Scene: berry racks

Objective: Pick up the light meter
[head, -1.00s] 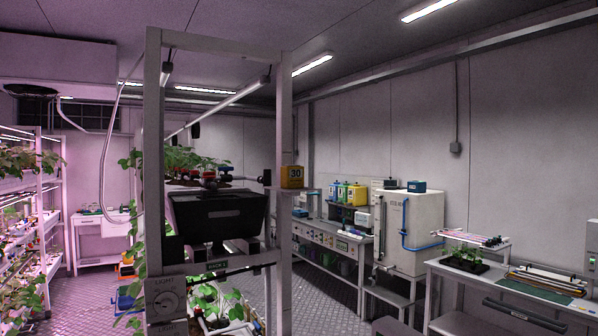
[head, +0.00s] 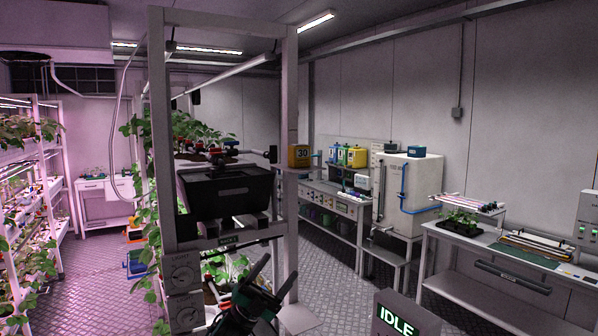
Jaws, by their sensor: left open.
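A small yellow box (head: 299,156) with a dark face reading 30 sits on a small ledge at the right post of the near rack. It may be the light meter; I cannot tell for sure. My left gripper (head: 281,253) is at the bottom centre, dark, with its two fingers apart and pointing up and to the right. It is empty, below the yellow box and clear of it in the picture. My right gripper is not in view.
The near rack's white frame (head: 163,190) holds plants and a black trough (head: 225,187). A grey panel reading IDLE (head: 398,315) shows at the bottom. Patterned floor is open between.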

